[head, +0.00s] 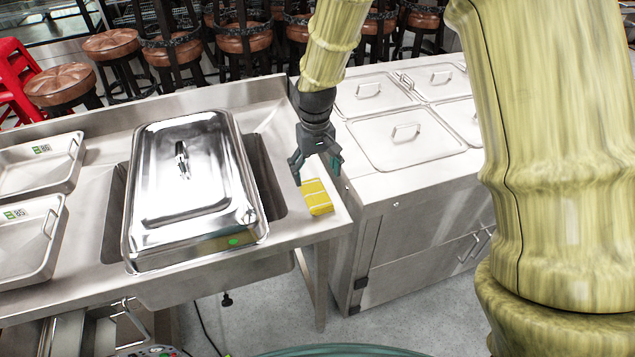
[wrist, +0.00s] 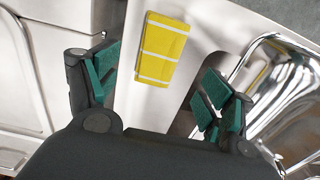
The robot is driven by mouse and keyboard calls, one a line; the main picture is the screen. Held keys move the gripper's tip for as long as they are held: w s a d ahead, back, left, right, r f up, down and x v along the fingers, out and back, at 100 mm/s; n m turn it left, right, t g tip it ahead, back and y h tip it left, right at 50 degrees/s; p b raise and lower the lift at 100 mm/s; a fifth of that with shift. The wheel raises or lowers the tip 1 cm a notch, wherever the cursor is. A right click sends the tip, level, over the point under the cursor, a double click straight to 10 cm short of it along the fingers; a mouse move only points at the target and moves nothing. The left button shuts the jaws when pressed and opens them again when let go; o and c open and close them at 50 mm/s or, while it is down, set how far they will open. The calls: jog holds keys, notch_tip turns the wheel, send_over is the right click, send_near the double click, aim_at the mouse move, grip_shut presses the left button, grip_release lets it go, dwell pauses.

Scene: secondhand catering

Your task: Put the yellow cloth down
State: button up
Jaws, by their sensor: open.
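The yellow cloth (head: 317,197) is a folded yellow rectangle with pale stripes. It lies flat on the steel counter's right end, just right of the sink basin. It also shows in the wrist view (wrist: 163,50), lying ahead of the fingers and between their lines. My gripper (head: 316,172) is open and empty, just behind the cloth in the head view. In the wrist view its two teal-padded fingers (wrist: 157,95) are spread wide, with bare counter between them. The cloth appears apart from both fingers.
A large lidded steel chafing dish (head: 190,185) rests over the sink left of the cloth. Steel trays (head: 30,240) lie further left. A steel cabinet (head: 430,200) with lidded wells stands right of the counter (head: 285,222). Stools (head: 110,45) stand behind.

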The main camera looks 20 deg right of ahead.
jog(key=shift+r+b, duration=0.35)
jog(key=shift+r, duration=1.25)
